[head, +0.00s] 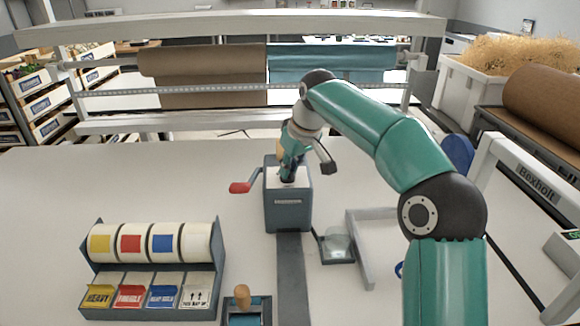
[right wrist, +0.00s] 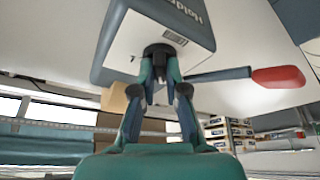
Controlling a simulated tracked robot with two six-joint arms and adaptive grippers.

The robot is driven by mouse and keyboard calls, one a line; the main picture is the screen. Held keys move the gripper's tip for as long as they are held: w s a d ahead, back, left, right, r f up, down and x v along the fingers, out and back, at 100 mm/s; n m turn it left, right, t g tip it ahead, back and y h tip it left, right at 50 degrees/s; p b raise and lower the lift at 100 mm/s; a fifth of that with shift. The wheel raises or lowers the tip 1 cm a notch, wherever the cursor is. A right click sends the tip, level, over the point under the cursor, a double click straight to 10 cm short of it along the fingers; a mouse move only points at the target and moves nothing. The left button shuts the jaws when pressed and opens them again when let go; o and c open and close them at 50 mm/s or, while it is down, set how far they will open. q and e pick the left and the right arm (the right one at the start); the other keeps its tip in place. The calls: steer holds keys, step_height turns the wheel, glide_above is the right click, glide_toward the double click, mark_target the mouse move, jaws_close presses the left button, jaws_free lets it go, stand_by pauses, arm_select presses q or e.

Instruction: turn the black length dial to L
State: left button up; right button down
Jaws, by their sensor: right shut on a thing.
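The grey tape machine (head: 287,212) stands on the white table, with a pale top plate. The black length dial (right wrist: 158,49) sits on that plate. My right gripper (head: 289,170) comes down from above onto the dial. In the right wrist view its fingers (right wrist: 160,72) are shut on the dial, one on each side. A small marked label (right wrist: 175,37) shows beside the dial, but I cannot read it or tell which letter the dial points to. My left gripper is not in view.
A crank with a red handle (head: 240,187) sticks out from the machine's side, close to my right gripper. A dispenser with label rolls (head: 150,243) stands at front left. A small dish (head: 338,245) lies right of the machine.

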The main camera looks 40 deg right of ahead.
steer(key=m+h, duration=0.1)
steer(key=m, duration=0.3)
steer(key=shift+a+h+p, duration=0.2)
steer(key=shift+h+p, duration=0.2)
steer(key=m, duration=0.2)
steer(key=m+g+h+p, duration=0.1)
steer(key=m, duration=0.2)
steer(key=shift+w+a+r+h, duration=0.1)
steer(key=shift+a+h, duration=0.05)
steer(key=shift+h, duration=0.15)
steer(key=m+p, duration=0.1)
steer(key=m, duration=0.1)
steer(key=m+g+h+p, duration=0.1)
steer(key=m, duration=0.1)
steer(key=shift+w+g+p, duration=0.1)
steer(key=shift+g+p, duration=0.2)
steer(key=shift+p, duration=0.1)
steer(key=shift+m+g+p, duration=0.5)
steer(key=shift+m+p, duration=0.2)
steer(key=shift+m, duration=0.8)
steer(key=c, duration=1.2)
jaws_free()
steer(key=shift+w, duration=0.1)
